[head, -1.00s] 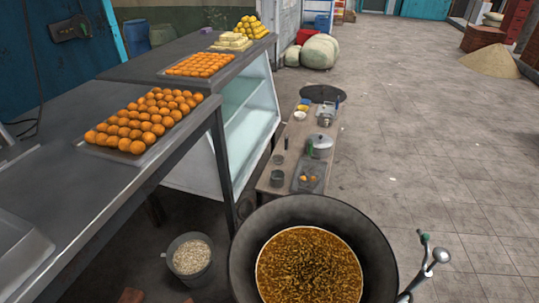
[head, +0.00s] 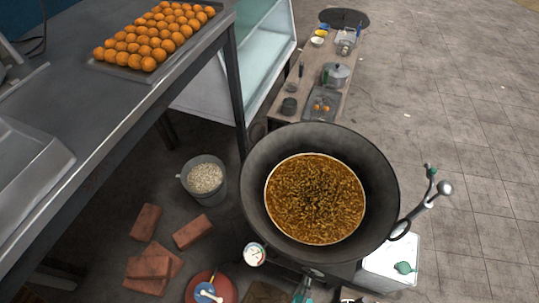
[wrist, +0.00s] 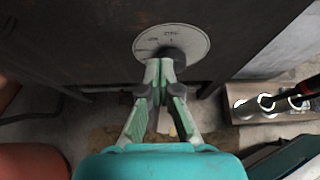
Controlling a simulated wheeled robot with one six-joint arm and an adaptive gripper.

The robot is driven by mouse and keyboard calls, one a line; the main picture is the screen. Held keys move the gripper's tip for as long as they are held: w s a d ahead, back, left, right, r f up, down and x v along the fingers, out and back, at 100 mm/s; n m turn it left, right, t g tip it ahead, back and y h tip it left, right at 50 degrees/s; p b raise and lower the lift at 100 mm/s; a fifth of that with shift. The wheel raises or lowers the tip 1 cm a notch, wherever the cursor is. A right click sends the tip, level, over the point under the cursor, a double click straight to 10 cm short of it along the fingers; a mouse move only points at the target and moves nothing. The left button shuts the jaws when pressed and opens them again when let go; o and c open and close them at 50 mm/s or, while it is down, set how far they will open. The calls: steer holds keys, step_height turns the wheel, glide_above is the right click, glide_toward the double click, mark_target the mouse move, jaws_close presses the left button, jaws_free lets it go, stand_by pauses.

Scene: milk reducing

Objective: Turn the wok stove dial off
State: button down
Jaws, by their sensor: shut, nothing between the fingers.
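The stove dial (wrist: 160,38) shows in the wrist view as a pale round plate with faint markings on a dark panel, with a dark knob (wrist: 174,54) at its lower middle. My gripper (wrist: 160,68) is shut and empty. Its fingertips overlap the knob's left and lower part in the picture; I cannot tell whether they touch it. The knob's pointing direction is unclear. In the head view, a big dark wok (head: 375,170) full of brown food sits above the stove. A teal part of my gripper (head: 303,291) shows at the bottom edge, its fingertips out of sight.
A white round gauge (head: 254,254) stands at the wok's lower left, near a red cylinder (head: 226,291). Bricks (head: 193,231) and a bucket (head: 204,181) lie left. A bench (head: 288,66) stands behind. Tiled floor at the right is open.

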steer(key=shift+w+d, duration=0.25)
steer(key=shift+w, duration=0.3)
steer(key=shift+w+d, duration=0.2)
steer(key=shift+w, duration=0.35)
steer(key=shift+d+f, duration=0.1)
steer(key=shift+f, duration=0.1)
steer(key=shift+s+d+r, duration=0.15)
steer(key=shift+s+d, duration=0.1)
steer(key=shift+d, duration=0.3)
steer(key=shift+s+d, duration=0.1)
steer(key=shift+d, duration=0.15)
steer(key=shift+s+d, duration=0.1)
steer(key=shift+d, duration=0.2)
steer(key=shift+s+d, duration=0.1)
steer(key=shift+d, duration=0.05)
stand_by(0.5)
